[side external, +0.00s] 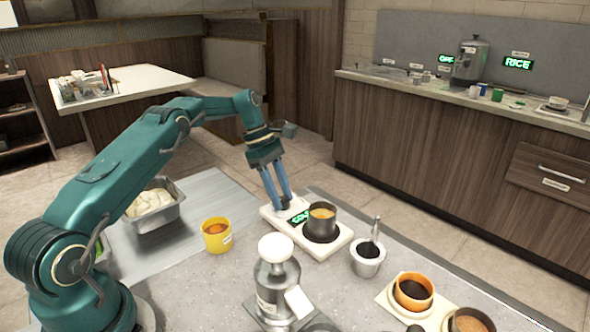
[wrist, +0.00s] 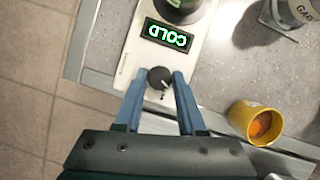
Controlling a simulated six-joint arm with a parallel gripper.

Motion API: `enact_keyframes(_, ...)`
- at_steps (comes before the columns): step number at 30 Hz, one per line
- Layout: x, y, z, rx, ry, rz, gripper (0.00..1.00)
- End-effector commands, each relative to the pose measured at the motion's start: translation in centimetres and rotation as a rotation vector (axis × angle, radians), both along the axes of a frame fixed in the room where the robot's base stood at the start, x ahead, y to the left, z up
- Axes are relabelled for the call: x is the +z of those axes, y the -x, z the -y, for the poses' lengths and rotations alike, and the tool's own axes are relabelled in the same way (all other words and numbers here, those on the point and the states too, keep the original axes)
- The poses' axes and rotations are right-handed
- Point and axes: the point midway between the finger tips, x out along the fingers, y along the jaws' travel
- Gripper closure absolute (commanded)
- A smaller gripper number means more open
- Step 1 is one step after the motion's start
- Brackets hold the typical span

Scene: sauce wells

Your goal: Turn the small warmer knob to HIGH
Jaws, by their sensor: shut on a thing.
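The small warmer (side external: 335,243) is a flat white unit on the grey counter with a dark pot (side external: 321,224) on its plate. Its green display (wrist: 168,35) reads COLD in the wrist view. The dark round knob (wrist: 159,77) sits near the end of the warmer, below the display in the wrist view. My gripper (wrist: 158,82) has its blue fingers on either side of the knob and is shut on it. In the side view my gripper (side external: 285,208) points down onto the warmer's left end, and the fingers hide the knob there.
A yellow cup (side external: 217,235) stands left of the warmer, also in the wrist view (wrist: 254,122). A grey cup with a utensil (side external: 367,260) stands to its right. A white-topped dispenser (side external: 277,280) is in front. A metal pan (side external: 158,207) sits at left.

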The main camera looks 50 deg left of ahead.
Motion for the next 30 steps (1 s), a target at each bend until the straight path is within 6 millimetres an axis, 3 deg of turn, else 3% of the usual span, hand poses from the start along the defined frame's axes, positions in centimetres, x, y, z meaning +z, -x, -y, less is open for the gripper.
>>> enact_keyframes(1,0.2,0.0,0.1,-0.001,0.003,0.0,1.0)
enact_keyframes(2,0.2,0.0,0.1,-0.002,0.004,0.0,0.53)
enact_keyframes(3,0.2,0.0,0.1,-0.002,0.003,-0.001,0.38)
enact_keyframes(4,0.1,0.0,0.1,-0.001,0.003,-0.001,0.31)
enact_keyframes(14,0.2,0.0,0.0,0.0,0.002,0.001,0.31)
enact_keyframes(30,4.1,0.0,0.0,-0.001,0.0,0.003,0.31)
